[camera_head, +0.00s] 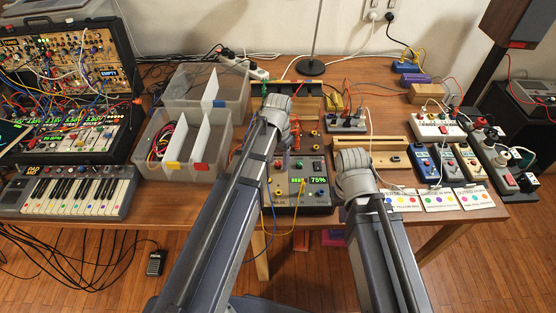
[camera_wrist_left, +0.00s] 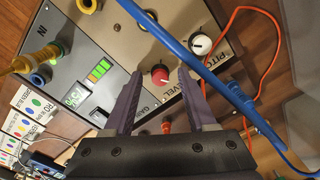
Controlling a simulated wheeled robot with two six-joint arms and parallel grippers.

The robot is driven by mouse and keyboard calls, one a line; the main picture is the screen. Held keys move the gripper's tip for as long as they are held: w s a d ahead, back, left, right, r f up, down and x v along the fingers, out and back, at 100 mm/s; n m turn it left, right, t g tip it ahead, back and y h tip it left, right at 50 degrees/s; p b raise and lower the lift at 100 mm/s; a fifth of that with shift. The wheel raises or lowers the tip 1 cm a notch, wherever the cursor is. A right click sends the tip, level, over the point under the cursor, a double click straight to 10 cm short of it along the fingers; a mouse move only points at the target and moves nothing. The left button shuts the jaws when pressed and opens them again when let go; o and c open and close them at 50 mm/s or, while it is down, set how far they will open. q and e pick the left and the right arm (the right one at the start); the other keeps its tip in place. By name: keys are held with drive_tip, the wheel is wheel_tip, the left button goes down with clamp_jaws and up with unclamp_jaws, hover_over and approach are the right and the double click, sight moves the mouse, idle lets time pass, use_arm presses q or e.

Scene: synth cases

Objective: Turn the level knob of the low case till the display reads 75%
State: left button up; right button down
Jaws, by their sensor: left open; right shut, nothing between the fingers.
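The low case (camera_head: 312,166) stands at the table's front edge. Its display (camera_head: 318,180) reads 75%, with a coloured level bar beside it. In the left wrist view the red level knob (camera_wrist_left: 160,74) has a white pointer mark and the printed word LEVEL beside it. My left gripper (camera_wrist_left: 160,80) is open, with its fingers on either side of the red knob and visible gaps to it. A white pitch knob (camera_wrist_left: 201,44) is just beyond. My right gripper (camera_head: 352,165) is shut and empty to the right of the case; its fingertips are hard to see.
A blue cable (camera_wrist_left: 190,58) crosses close to my left fingers, and an orange cable (camera_wrist_left: 272,22) loops beyond. Dividers and a tray (camera_head: 190,148) stand left of the case. Small pedals (camera_head: 425,163) and cards (camera_head: 438,200) lie to the right.

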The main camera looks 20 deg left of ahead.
sight(278, 163)
use_arm(q)
drive_tip(key=shift+r, duration=0.1)
wheel_tip(278, 163, up, 8)
drive_tip(key=p, duration=0.7)
drive_tip(key=shift+p, duration=0.4)
drive_tip(key=shift+f, duration=0.2)
use_arm(e)
wheel_tip(278, 163, up, 8)
use_arm(q)
drive_tip(key=shift+s, duration=0.1)
use_arm(e)
drive_tip(key=shift+f, duration=0.15)
use_arm(q)
drive_tip(key=s+d+y, duration=0.1)
drive_tip(key=s+d, duration=0.9)
drive_tip(key=s, duration=0.4)
drive_tip(key=shift+s+d, duration=0.2)
drive_tip(key=shift+d, duration=0.2)
drive_tip(key=shift+r, duration=0.1)
